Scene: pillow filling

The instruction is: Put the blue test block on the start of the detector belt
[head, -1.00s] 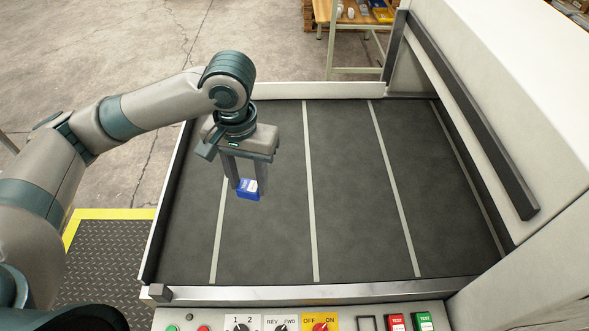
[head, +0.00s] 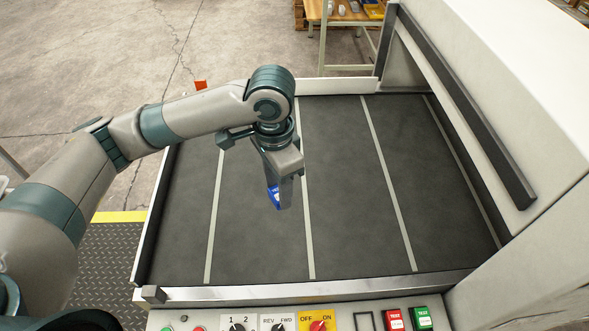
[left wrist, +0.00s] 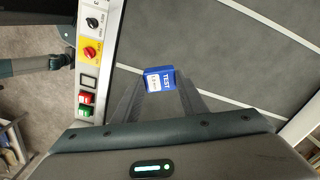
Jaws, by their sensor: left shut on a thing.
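The blue test block (head: 275,196) with a white label is held between the fingers of my left gripper (head: 279,198). In the left wrist view the block (left wrist: 159,79) shows its "TEST" lettering between the two fingertips. The gripper points down over the dark detector belt (head: 350,230), left of the belt's middle. Whether the block touches the belt or hangs above it, I cannot tell for sure. Part of the block is hidden by a finger in the head view. My right gripper is not in view.
The detector housing (head: 520,100) stands at the right. A control panel (head: 290,322) with knobs runs along the front. The rest of the belt is clear.

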